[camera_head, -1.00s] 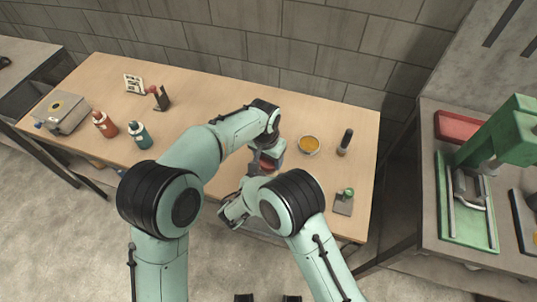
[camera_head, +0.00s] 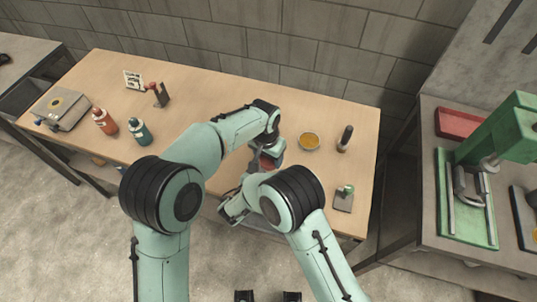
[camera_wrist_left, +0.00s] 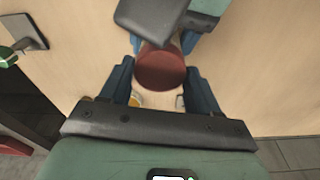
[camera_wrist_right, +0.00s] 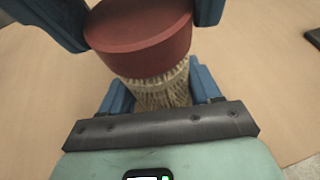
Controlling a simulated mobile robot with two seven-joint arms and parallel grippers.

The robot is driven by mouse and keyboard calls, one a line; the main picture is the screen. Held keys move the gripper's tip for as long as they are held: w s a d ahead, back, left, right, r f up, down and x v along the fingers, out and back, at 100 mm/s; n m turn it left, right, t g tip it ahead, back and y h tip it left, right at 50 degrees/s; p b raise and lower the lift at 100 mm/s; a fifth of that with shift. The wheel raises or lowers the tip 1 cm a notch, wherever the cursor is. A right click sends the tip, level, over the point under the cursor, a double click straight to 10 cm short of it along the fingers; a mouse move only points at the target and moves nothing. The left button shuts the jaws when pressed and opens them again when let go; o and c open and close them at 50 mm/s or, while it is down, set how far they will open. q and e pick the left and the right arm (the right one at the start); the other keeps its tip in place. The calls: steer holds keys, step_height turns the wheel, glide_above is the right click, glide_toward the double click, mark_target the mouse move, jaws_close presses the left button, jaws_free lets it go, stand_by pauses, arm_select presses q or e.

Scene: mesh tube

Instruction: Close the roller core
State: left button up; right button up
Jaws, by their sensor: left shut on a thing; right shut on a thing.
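The roller core is a pale woven mesh tube (camera_wrist_right: 165,92) with a dark red round cap (camera_wrist_right: 140,35) at its top in the right wrist view. The cap also shows in the left wrist view (camera_wrist_left: 160,70). My left gripper (camera_head: 268,160) has its blue fingers on either side of the cap and is shut on it. My right gripper (camera_wrist_right: 160,90) is shut on the mesh tube, below the cap. The cap meets the tube's upper end; whether it is fully seated I cannot tell. In the head view my arms hide most of the core.
The wooden table (camera_head: 215,100) holds a bowl of orange contents (camera_head: 309,140), a dark upright tool (camera_head: 345,139), a small plate with a green knob (camera_head: 344,198), red (camera_head: 104,121) and teal (camera_head: 139,131) bottles, and a scale-like device (camera_head: 60,108). A green press (camera_head: 470,195) stands right.

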arm_select(q)
steer(key=shift+f, duration=0.2)
arm_select(e)
jaws_close()
arm_select(q)
steer(key=m, duration=0.2)
steer(key=shift+a+f+m, duration=0.1)
steer(key=shift+m, duration=0.3)
steer(key=m, duration=0.4)
steer(key=shift+w+g+h, duration=0.1)
steer(key=shift+g+h, duration=0.2)
steer(key=m, duration=0.7)
steer(key=shift+g, duration=0.4)
steer(key=m, duration=0.7)
steer(key=shift+w+g, duration=0.1)
steer(key=shift+g, duration=0.3)
steer(key=m+y, duration=0.1)
steer(key=m, duration=0.6)
steer(key=shift+m, duration=0.3)
steer(key=o, duration=1.1)
